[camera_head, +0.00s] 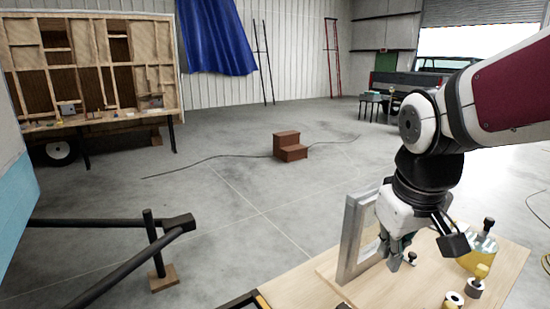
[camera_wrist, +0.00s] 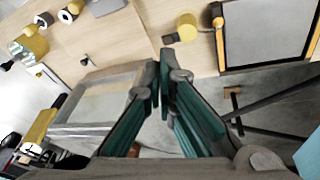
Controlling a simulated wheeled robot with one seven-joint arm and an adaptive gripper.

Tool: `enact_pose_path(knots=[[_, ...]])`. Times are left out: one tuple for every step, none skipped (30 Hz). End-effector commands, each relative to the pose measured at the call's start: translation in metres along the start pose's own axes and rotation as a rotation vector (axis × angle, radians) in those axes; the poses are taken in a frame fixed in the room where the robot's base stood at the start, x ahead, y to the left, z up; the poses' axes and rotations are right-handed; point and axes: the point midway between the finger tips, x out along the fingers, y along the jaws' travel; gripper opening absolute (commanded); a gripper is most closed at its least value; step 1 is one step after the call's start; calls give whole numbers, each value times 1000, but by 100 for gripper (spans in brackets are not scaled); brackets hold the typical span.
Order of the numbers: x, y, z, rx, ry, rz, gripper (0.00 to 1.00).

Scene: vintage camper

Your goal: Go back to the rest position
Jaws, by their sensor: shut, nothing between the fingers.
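My gripper (camera_head: 398,258) hangs down over the wooden table (camera_head: 292,290) at the lower right of the head view. In the wrist view its teal-padded fingers (camera_wrist: 163,75) come together at the tips, with nothing between them. In the head view it is just right of an upright grey metal frame (camera_head: 352,240), partly in front of it; I cannot tell whether they touch. The frame also shows behind the left finger in the wrist view (camera_wrist: 90,130).
Several yellow and dark pieces, including a yellow cylinder (camera_head: 478,257), stand on the table's right side. A wooden-framed camper wall (camera_head: 100,65) is at back left.

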Motion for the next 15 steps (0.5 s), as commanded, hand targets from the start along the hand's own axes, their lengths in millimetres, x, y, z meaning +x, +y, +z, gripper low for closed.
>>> enact_pose_path(knots=[[-12, -2, 11, 27, 30, 5, 0], [-18, -3, 18, 47, 45, 6, 0], [-25, -5, 27, 72, 64, 5, 0], [-30, -6, 33, 91, 80, 4, 0], [-34, -8, 40, 110, 94, 2, 0], [-39, -10, 49, 133, 114, -1, 0], [-43, -11, 55, 151, 128, -4, 0], [-46, -12, 61, 167, 141, -8, 0], [-49, -14, 69, 189, 158, -14, 0], [-51, -16, 74, 202, 169, -19, 0], [-52, -17, 78, 213, 178, -24, 0], [-54, -18, 83, 229, 191, -29, 0], [-55, -19, 87, 239, 198, -33, 0], [-56, -20, 90, 246, 204, -36, 0], [-57, -20, 93, 255, 211, -39, 0]])
